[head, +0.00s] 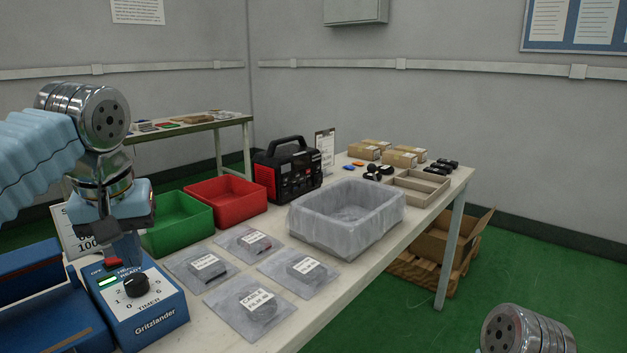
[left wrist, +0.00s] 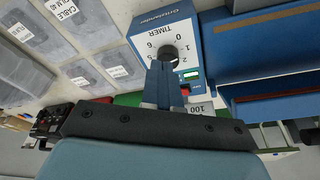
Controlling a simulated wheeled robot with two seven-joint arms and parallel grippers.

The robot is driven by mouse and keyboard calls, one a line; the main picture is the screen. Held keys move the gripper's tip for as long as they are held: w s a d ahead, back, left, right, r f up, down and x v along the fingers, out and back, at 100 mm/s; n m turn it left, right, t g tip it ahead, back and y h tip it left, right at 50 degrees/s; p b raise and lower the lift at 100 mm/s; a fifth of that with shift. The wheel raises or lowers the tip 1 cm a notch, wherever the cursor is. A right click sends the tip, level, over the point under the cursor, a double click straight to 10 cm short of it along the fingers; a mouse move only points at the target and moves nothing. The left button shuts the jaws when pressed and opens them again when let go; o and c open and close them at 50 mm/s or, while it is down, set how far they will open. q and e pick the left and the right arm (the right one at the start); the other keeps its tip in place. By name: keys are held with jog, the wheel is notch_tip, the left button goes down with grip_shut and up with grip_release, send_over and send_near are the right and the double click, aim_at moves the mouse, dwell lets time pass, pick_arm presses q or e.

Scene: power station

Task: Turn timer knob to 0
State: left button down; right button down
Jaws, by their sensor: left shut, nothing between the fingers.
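The timer (head: 150,313) is a blue box labelled Gritzlander at the lower left of the head view. Its round black knob (head: 136,286) sits on a white dial with numbers. I cannot tell for sure which number the knob points at. The knob also shows in the left wrist view (left wrist: 169,53), just beyond my fingertips. A small lit green display and a red switch (head: 113,262) sit beside the dial. My left gripper (head: 126,250) is shut and empty, pointing down just behind the knob; contact is unclear. My right gripper is out of view.
A blue machine (head: 40,300) stands directly left of the timer. Bagged parts (head: 254,305) lie to its right. Green (head: 180,223) and red (head: 228,202) bins, a grey tub (head: 345,228) and a black-red power unit (head: 287,170) stand farther along the table.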

aim_at(137, 284)
pick_arm(q)
jog(key=shift+a+r, duration=0.1)
jog(key=f, duration=0.1)
jog(key=a+f, duration=0.1)
jog(key=f, duration=0.1)
jog(key=a+f+b, duration=0.1)
jog(key=shift+s+a+f, duration=0.2)
jog(key=shift+s+f, duration=0.1)
jog(key=shift+f+b, duration=0.6)
jog(key=shift+f, duration=0.3)
jog(key=shift+f, duration=0.1)
jog(key=shift+d, duration=0.1)
jog(key=shift+r, duration=0.2)
